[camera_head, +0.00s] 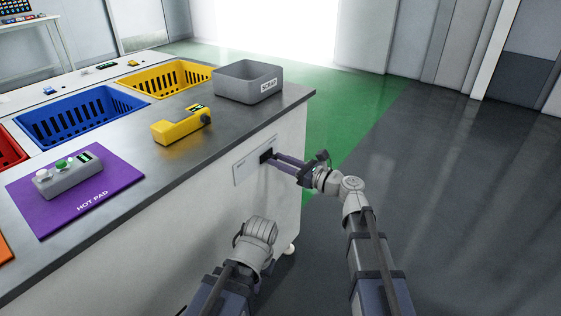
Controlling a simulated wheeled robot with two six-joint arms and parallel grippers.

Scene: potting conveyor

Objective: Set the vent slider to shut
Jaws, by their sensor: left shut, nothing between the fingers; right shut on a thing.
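The vent slider is a pale plate (242,172) on the bench's side panel, with a small dark knob (265,156) towards the plate's right part. My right gripper (275,159) reaches the knob from the right and is shut on it; the fingers partly cover the knob and plate. Any marks on the plate are too small to read. My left gripper (257,228) is low in front of the side panel, apart from the plate, shut and empty. Its fingertips are hard to make out.
On the bench top (185,165) are a yellow device (178,128), a grey SCRAP bin (247,84), a yellow basket (165,78), a blue basket (85,115) and a purple HOT PAD mat (115,180) bearing a grey button box (68,178). Open floor (460,210) lies right.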

